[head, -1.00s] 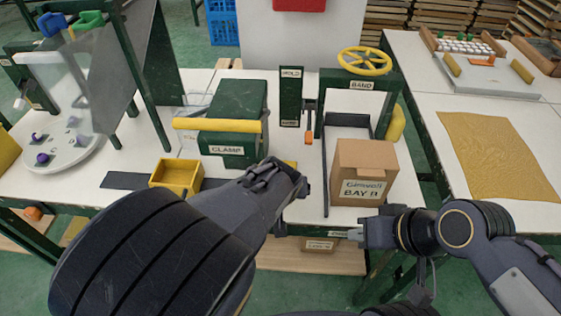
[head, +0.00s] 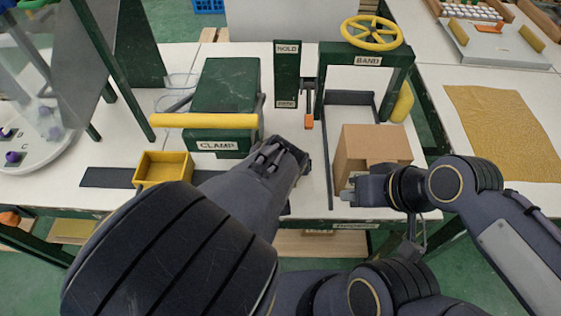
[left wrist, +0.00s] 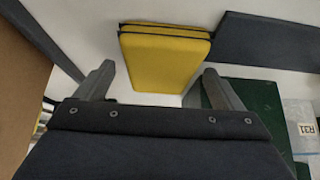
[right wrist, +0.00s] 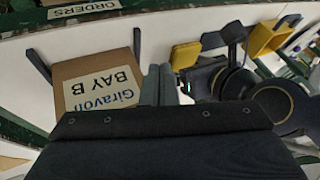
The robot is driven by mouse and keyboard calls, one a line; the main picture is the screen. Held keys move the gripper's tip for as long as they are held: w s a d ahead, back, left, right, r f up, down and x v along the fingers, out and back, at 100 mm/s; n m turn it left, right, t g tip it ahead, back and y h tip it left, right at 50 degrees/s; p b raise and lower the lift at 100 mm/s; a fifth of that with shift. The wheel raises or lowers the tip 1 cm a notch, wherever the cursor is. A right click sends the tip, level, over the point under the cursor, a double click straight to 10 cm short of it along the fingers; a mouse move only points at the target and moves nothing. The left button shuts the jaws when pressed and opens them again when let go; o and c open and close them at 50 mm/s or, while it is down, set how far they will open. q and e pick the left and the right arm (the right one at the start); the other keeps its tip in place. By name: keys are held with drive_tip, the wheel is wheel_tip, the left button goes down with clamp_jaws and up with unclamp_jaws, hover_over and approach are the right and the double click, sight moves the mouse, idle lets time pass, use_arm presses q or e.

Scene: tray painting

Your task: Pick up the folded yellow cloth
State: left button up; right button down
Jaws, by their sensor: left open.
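The folded yellow cloth (left wrist: 165,62) lies on the white bench, with dark lines along its folded edge, at the top middle of the left wrist view. It also shows in the right wrist view (right wrist: 185,54). In the head view my left arm hides it. My left gripper (head: 290,162) is open and empty above the bench. In the left wrist view its fingers stand apart, one to each side of the cloth's near end, with the cloth beyond them. My right gripper (head: 348,193) has its fingers together and empty, in front of the cardboard box (head: 368,147).
A green clamp (head: 225,95) with a yellow bar, a yellow bin (head: 163,168) and a dark strip (head: 105,177) stand left of my left gripper. The green band frame (head: 320,62) is behind the box. A flat yellow sheet (head: 500,130) lies on the right table.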

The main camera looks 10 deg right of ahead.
use_arm(q)
drive_tip(key=c, duration=1.1)
drive_tip(key=shift+o, duration=0.2)
drive_tip(key=shift+w+r, duration=0.1)
drive_tip(key=shift+r, duration=0.05)
